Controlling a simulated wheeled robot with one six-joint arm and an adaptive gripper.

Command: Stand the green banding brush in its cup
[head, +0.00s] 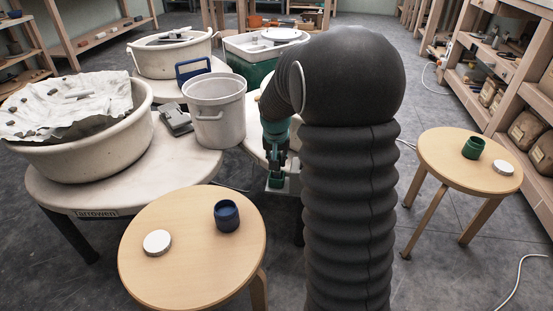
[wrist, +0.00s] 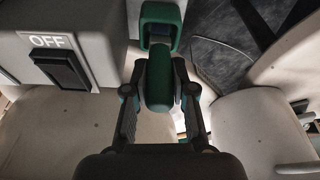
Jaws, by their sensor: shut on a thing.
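My gripper (head: 277,163) reaches down beyond my dark arm, over the pale table in the middle of the head view. In the wrist view my gripper (wrist: 159,88) is shut on the green banding brush (wrist: 158,78), with one finger on each side of it. The brush also shows as a small green shape in the head view (head: 276,181); its lower end is hard to make out. A green cup (head: 473,147) stands upright on the small wooden stool at the right, well apart from my gripper.
The right stool (head: 445,155) also holds a white disc (head: 503,168). The left stool (head: 145,260) holds a blue cup (head: 227,215) and another white disc (head: 157,242). A grey box with an OFF switch (wrist: 62,70) is close beside my gripper. A grey bucket (head: 216,115) stands nearby.

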